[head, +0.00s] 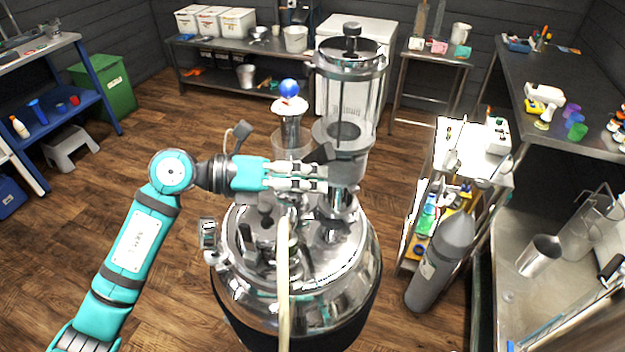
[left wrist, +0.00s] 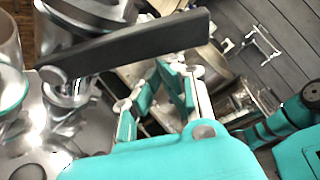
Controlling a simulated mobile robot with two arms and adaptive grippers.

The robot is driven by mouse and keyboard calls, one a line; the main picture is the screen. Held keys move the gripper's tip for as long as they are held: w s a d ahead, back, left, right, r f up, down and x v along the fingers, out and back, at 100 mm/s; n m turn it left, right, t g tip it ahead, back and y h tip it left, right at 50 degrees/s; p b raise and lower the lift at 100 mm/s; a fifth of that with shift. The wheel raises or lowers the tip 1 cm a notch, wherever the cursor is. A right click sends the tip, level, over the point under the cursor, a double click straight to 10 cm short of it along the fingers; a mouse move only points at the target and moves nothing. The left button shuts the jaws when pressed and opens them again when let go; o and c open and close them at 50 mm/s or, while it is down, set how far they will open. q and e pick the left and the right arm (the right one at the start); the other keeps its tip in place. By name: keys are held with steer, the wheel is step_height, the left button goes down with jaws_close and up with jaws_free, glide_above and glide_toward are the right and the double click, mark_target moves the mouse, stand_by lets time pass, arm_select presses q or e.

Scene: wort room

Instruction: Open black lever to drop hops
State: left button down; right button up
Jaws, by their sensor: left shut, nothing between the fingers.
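The black lever (left wrist: 135,48) is a long flat dark bar on the metal valve under the glass hopper. In the left wrist view it runs from a pivot at the left up to the right, across the upper middle. A dark end of it shows in the head view (head: 325,153), just above my fingers. The clear hopper (head: 350,95) with a metal lid stands upright on the shiny steel vessel (head: 350,265). My left gripper (head: 322,178) is shut and empty beside the valve, pointing right. It also shows in the left wrist view (left wrist: 178,72). My right gripper is not in view.
A funnel-like metal piece with a blue ball (head: 289,88) stands left of the hopper. A pale hose (head: 284,290) rises in front of the vessel. A grey gas cylinder (head: 440,265) and a cart (head: 475,165) stand at the right. The wooden floor at left is mostly clear.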

mark_target(318, 160)
arm_select(q)
steer(key=shift+w+a+r+n+g+h+p, duration=0.25)
steer(key=shift+w+r+n+p, duration=0.25)
steer(key=shift+r+n, duration=0.2)
steer(key=shift+w+a+r+n+g+h+p, duration=0.15)
steer(key=shift+w+a+r+n+h+p, duration=0.15)
steer(key=shift+w+r+n, duration=0.3)
steer(key=shift+w+a+r+n+h+p, duration=0.3)
steer(key=shift+w+r+n, duration=0.2)
steer(key=shift+n, duration=0.3)
steer(key=shift+w+a+r+n+h+p, duration=0.15)
steer(key=shift+w+r+n+h+p, duration=0.15)
steer(key=shift+w+n, duration=0.4)
steer(key=shift+r, duration=0.1)
